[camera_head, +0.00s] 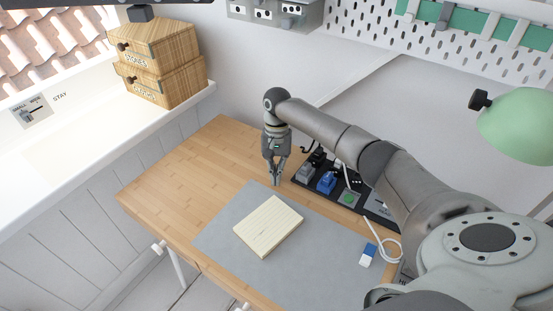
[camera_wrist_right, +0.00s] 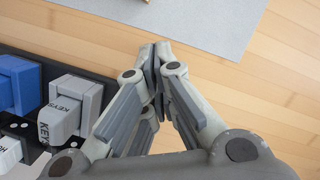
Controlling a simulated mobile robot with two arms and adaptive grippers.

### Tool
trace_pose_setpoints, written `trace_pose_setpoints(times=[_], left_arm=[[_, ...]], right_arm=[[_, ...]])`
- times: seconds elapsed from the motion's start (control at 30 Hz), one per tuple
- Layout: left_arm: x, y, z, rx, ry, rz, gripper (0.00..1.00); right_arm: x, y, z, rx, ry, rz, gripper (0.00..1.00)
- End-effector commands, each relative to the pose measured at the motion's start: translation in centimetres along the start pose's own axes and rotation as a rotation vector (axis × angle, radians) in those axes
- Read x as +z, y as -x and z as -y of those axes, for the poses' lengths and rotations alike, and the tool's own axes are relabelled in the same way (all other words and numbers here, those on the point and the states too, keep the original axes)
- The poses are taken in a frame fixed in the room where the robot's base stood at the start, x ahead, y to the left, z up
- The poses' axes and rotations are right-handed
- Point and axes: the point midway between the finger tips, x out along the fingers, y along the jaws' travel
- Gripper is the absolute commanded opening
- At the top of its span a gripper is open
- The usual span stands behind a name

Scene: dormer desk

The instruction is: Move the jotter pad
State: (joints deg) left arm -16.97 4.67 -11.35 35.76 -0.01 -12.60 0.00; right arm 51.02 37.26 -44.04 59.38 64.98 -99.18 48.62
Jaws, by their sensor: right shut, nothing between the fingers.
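The jotter pad (camera_head: 268,227) is a cream, lined block lying flat on a grey desk mat (camera_head: 222,238) on the wooden desk. My right gripper (camera_head: 276,183) points down near the mat's back edge, behind the pad and apart from it. In the right wrist view the gripper (camera_wrist_right: 158,50) has its fingertips together with nothing between them. That view shows the grey mat (camera_wrist_right: 225,22) just beyond the fingertips, and only a sliver of the pad at most at its top edge. My left gripper is not in view.
A black tray of switches, with a blue one (camera_head: 326,182) and a grey one labelled KEYS (camera_wrist_right: 70,105), stands right beside my right gripper. A blue and white eraser (camera_head: 367,255) and white cable (camera_head: 385,240) lie at the right. The desk's left part (camera_head: 170,190) is clear.

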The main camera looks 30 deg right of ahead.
Motion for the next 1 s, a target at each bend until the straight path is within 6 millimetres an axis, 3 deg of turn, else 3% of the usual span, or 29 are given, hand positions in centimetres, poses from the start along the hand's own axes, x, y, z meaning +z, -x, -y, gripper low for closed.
trace_pose_setpoints(times=[0.1,0.3,0.5,0.77,1.0], left_arm=[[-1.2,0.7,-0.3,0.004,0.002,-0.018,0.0],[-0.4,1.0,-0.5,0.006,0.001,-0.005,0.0],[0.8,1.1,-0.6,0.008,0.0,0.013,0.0],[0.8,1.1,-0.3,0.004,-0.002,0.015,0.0],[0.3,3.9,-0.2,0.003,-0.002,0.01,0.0]], right_arm=[[1.4,-0.2,-0.1,0.003,0.001,0.002,0.0],[2.6,-0.6,-0.1,0.002,0.0,0.0,0.0],[2.9,-0.7,-0.1,0.001,-0.001,0.001,0.0],[3.0,-0.6,-0.1,0.001,-0.001,0.001,0.0],[4.2,-0.4,-0.1,0.003,0.0,0.005,0.0]])
